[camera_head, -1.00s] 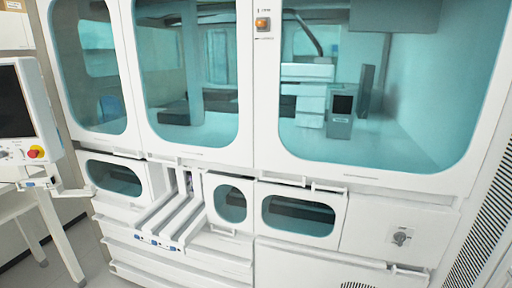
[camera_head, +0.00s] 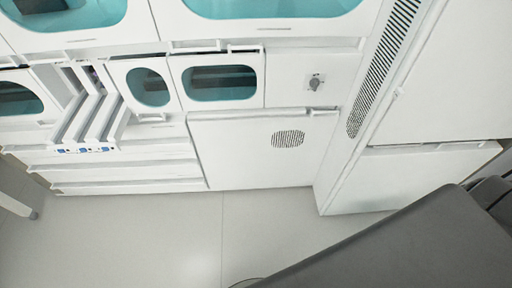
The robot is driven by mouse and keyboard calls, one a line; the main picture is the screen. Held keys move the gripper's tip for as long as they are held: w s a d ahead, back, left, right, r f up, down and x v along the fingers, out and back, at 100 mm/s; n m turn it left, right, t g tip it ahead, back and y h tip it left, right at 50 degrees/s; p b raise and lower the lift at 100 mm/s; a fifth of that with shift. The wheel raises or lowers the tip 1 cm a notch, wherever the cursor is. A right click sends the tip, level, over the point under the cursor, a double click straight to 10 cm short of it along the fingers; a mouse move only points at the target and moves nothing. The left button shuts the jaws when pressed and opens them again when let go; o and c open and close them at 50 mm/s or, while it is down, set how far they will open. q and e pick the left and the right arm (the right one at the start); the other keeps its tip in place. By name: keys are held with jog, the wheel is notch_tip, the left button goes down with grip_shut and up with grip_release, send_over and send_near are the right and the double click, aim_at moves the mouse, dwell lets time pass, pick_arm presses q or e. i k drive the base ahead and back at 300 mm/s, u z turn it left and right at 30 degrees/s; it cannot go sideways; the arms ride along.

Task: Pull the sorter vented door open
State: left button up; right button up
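The vented door (camera_head: 240,155) is a white lower panel of the sorter with a dark oval vent grille (camera_head: 288,139) at its upper right. It looks shut, flush with the sorter's front. A small handle-like bar (camera_head: 322,112) sits at its top right edge. Neither of my grippers is in view.
A knob panel (camera_head: 314,83) and teal-windowed doors (camera_head: 222,83) sit above the vented door. Slanted tube rails (camera_head: 90,125) jut out at the left. A white cabinet (camera_head: 425,165) stands at the right. Open floor (camera_head: 150,235) lies in front. A large dark grey shape fills the lower right.

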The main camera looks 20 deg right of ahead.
aim_at(238, 152)
jog(key=z, duration=2)
jog(key=i, duration=0.55)
jog(key=z, duration=0.5)
